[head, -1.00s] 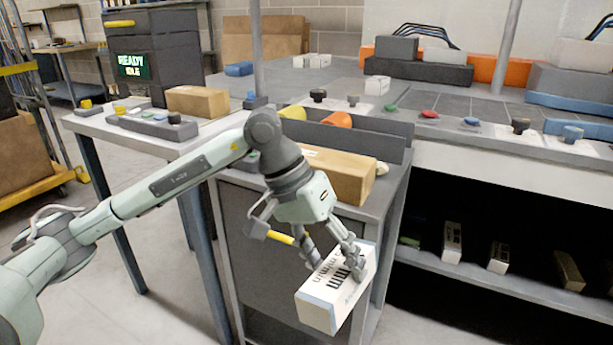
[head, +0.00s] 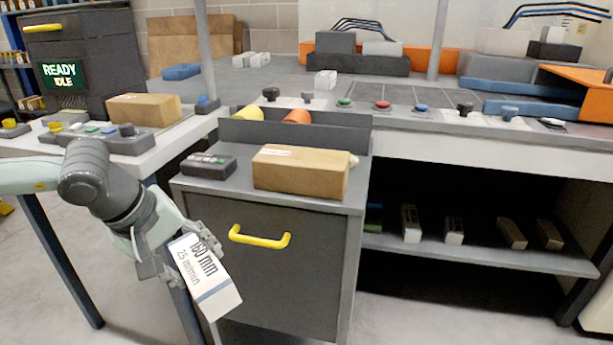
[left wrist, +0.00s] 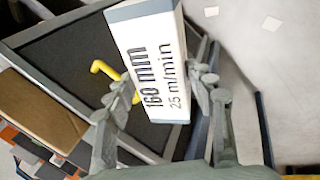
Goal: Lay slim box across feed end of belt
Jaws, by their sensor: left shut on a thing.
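A slim white box (head: 214,283) printed "160 mm" and "25 m/min", with a blue-grey band, is held by my left gripper (head: 182,252). It hangs tilted in front of the left edge of the grey cabinet, below the cabinet's top. In the left wrist view the box (left wrist: 152,60) sits between the two fingers, which are shut on its sides. A feed end of a belt cannot be made out with certainty in these frames. My right gripper is not in view.
The grey cabinet (head: 270,270) has a yellow handle (head: 260,240); a brown box (head: 300,175) and a dark control unit (head: 208,166) lie on top. A white table (head: 30,147) stands left. The bench (head: 480,140) has a lower shelf (head: 480,255) with several small boxes.

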